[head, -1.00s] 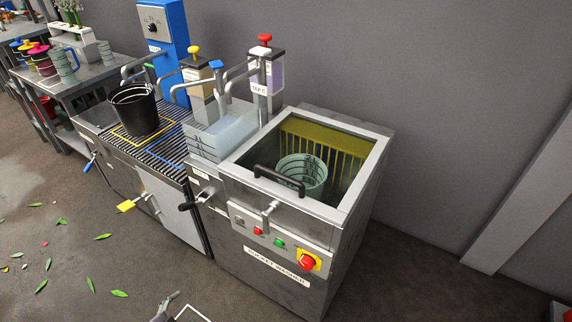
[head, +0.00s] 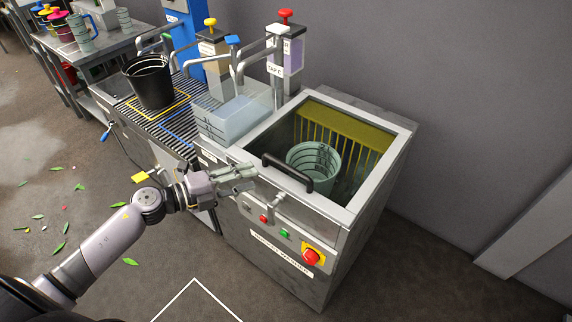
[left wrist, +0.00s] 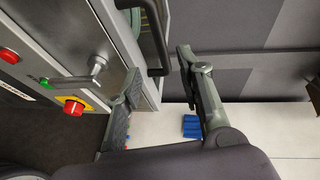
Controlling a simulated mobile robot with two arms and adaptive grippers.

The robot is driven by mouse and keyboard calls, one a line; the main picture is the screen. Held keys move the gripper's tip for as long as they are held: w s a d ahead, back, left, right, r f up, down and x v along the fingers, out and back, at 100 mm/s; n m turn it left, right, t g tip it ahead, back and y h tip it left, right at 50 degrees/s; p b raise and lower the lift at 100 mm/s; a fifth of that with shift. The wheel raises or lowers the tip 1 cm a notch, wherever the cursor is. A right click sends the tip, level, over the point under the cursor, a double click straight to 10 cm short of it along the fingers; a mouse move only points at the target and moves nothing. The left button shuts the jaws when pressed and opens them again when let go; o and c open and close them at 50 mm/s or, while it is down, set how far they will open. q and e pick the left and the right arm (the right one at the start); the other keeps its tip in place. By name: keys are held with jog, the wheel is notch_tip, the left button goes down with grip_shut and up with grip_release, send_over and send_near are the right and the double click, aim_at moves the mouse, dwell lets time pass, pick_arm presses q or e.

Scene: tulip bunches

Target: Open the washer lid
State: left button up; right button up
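The washer (head: 290,235) is a grey metal box; its top lid frame (head: 330,208) lies flat, with a black bar handle (head: 287,172) along its front edge. A green bucket (head: 314,163) shows inside; I cannot tell if glass covers it. A metal lever (head: 276,203) is on the front face. My left gripper (head: 240,178) is just left of the handle in the head view. In the left wrist view its fingers (left wrist: 158,62) are spread, empty, with the black handle (left wrist: 156,38) ahead between them. My right gripper is not in view.
A clear water basin (head: 235,115) and tap dispensers stand behind and left of the washer. A black bucket (head: 150,82) sits on the slatted bench. A red knob (head: 311,257) is on the washer front. The wall is close behind; floor in front is clear.

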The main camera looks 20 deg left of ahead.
aim_at(283, 168)
pick_arm(q)
jog(key=p+x, duration=0.1)
jog(key=x, duration=1)
jog(key=shift+w+d+f, duration=0.15)
jog(key=shift+w+d, duration=0.1)
jog(key=shift+w, duration=0.05)
grip_shut()
